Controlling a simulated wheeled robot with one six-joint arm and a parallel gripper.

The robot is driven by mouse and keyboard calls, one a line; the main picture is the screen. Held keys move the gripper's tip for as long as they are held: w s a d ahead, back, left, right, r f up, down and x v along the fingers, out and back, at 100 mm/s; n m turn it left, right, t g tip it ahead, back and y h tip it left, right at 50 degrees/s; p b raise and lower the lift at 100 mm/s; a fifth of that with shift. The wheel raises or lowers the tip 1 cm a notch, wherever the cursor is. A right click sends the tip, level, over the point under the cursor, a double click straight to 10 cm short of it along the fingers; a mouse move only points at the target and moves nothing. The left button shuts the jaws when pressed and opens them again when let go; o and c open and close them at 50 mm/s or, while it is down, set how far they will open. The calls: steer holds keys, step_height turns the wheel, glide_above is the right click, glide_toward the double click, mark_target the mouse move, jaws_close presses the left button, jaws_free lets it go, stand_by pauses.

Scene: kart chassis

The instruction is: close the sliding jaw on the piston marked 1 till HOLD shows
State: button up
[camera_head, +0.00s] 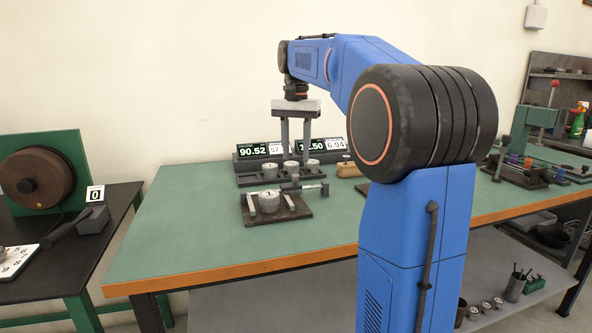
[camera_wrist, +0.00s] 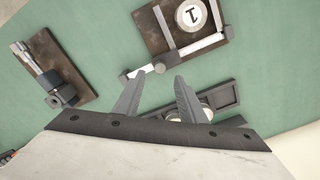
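The piston marked 1 (camera_head: 269,200) stands on a dark fixture plate (camera_head: 303,211) on the green bench. In the wrist view the piston (camera_wrist: 191,14) sits between two pale jaw bars, one at its left (camera_wrist: 164,28) and one at its right (camera_wrist: 217,14). A pale rod with dark end pieces (camera_wrist: 195,50) runs along the near edge of the plate. I cannot tell which bar slides. My gripper (camera_wrist: 159,75) is open, its fingers apart with nothing gripped, pointing down above the rod's end. No HOLD sign is readable.
A second dark plate with a metal tool (camera_wrist: 48,72) lies to the left in the wrist view. The bench's front left (camera_head: 190,235) is clear.

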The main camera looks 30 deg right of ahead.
mark_target(296, 175)
steer(key=shift+f, duration=2.85)
